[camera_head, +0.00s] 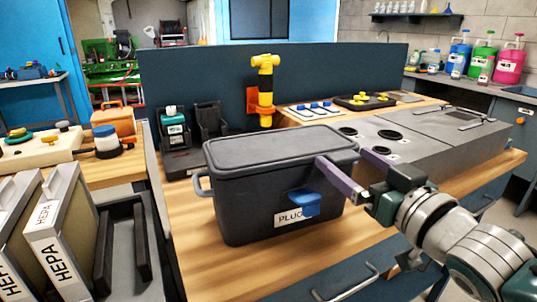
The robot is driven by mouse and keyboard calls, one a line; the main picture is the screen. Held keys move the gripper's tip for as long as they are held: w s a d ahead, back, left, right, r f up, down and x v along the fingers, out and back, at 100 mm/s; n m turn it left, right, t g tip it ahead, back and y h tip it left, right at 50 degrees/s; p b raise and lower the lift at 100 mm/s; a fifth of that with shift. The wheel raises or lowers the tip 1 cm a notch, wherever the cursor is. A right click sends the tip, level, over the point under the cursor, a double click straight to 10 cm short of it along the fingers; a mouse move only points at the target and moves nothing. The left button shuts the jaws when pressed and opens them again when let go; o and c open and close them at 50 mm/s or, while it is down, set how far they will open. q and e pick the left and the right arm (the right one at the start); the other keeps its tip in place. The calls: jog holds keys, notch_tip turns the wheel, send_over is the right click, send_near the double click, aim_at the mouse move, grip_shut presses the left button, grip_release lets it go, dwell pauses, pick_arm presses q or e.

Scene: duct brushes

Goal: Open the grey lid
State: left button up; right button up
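A dark grey bin (245,205) stands on the wooden worktop, with a label reading "PLUG" and a blue latch (304,201) on its front. Its grey lid (275,143) lies flat on top and looks closed. My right gripper (343,157) is at the bin's right end, its two purple fingers apart and pointing at the lid's right edge. One finger overlaps the bin's front right corner in the view; I cannot tell whether it touches. The bin's right side is partly hidden behind the fingers. My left gripper is not in view.
A grey metal unit (440,135) with round openings stands right of the bin. A yellow-handled tool (265,85) in an orange holder and dark stands (190,140) are behind it. HEPA filters (60,240) stand at left. The worktop's front strip (200,275) is clear.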

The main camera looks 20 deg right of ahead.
grip_shut()
dwell(0.6)
